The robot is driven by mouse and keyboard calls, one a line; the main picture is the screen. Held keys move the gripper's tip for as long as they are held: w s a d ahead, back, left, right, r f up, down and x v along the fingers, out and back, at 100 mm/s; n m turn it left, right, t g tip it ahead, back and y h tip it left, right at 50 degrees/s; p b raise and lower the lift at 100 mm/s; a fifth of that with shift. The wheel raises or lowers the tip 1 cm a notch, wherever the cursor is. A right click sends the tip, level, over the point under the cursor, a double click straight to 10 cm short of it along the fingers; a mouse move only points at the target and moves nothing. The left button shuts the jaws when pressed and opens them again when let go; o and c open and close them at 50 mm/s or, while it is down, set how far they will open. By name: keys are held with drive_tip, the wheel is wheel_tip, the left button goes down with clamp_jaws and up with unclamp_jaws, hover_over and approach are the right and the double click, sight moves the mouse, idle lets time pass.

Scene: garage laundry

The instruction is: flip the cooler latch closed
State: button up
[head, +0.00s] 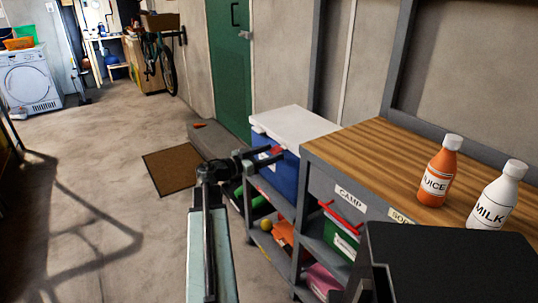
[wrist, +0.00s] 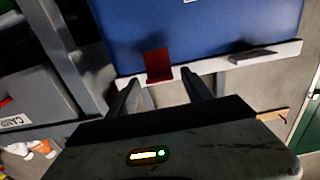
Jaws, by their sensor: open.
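The cooler is blue with a white lid (head: 297,121) and stands on the shelf unit beside the wooden top. Its blue wall (wrist: 205,30) and white edge strip (wrist: 227,65) fill the upper wrist view. The red latch (wrist: 158,65) lies across the blue wall and the white strip; I cannot tell whether it is fastened. My gripper (wrist: 161,78) is open and empty, its two fingers on either side of the latch's end. Contact cannot be told. In the head view my gripper (head: 270,155) is at the cooler's front face and partly hides the latch.
A dark grey piece (wrist: 252,57) sits on the cooler right of the latch. A juice bottle (head: 439,172) and a milk bottle (head: 497,198) stand on the wooden top (head: 370,160). Shelves with bins lie below. A brown mat (head: 175,170) is on the otherwise open floor to the left.

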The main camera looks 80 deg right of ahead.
sight(279, 147)
clamp_jaws()
drive_tip(key=p, duration=0.1)
drive_tip(key=r+p, duration=0.1)
drive_tip(key=p, duration=0.1)
drive_tip(key=shift+s+d+r+t, duration=0.1)
drive_tip(key=shift+s+r+t, duration=0.05)
drive_tip(key=shift+r+t, duration=0.15)
drive_tip(key=t+y+p, duration=0.1)
drive_tip(key=p, duration=0.3)
drive_tip(key=s+d+r+t+y+p, duration=0.1)
drive_tip(key=p, duration=0.3)
drive_tip(key=shift+r+y, duration=0.1)
drive_tip(key=shift+y, duration=0.2)
drive_tip(key=shift+s+d+f+t+y+p, duration=0.15)
drive_tip(key=shift+f+t+y+p, duration=0.2)
drive_tip(key=shift+t+p, duration=0.35)
unclamp_jaws()
